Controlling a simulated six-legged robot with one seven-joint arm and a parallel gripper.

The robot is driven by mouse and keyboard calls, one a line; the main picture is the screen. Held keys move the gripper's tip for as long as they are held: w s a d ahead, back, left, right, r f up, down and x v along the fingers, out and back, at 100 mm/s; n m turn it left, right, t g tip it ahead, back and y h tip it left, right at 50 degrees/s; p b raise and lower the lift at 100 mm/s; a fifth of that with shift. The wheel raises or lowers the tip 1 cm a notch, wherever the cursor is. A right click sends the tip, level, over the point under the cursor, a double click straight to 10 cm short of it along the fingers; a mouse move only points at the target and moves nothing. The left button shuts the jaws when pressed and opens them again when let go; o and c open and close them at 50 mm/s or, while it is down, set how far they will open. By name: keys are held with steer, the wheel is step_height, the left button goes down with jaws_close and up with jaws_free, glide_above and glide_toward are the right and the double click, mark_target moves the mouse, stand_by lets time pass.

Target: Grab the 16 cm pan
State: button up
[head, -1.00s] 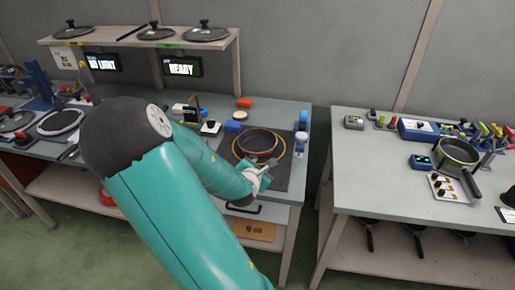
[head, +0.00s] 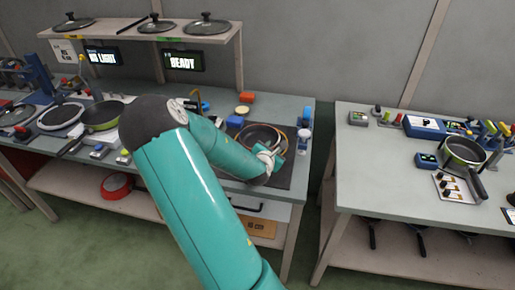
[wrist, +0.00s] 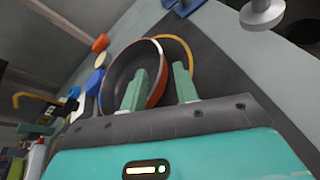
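A dark pan with an orange outside (head: 258,134) sits on the dark mat at the right end of the left table. My gripper (head: 270,156) is over its near right side. In the wrist view the same pan (wrist: 122,72) lies just past my gripper (wrist: 160,80), whose two green fingers are apart. One finger overlaps the pan and the other is beyond its rim; whether they touch it I cannot tell. No handle shows between the fingers. Green-sided pans stand on the left table (head: 104,114) and right table (head: 463,151). No size marking is readable.
A yellow-orange ring (wrist: 188,60) lies around the pan on the mat (wrist: 215,75). Small blue and orange blocks (head: 245,97) stand behind it. A shelf with several lids (head: 206,25) is above. A gap separates the two tables.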

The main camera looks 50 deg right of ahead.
steer(key=x, duration=0.5)
steer(key=shift+d+r, duration=0.1)
steer(key=shift+c, duration=0.2)
steer(key=shift+s, duration=0.1)
jaws_close()
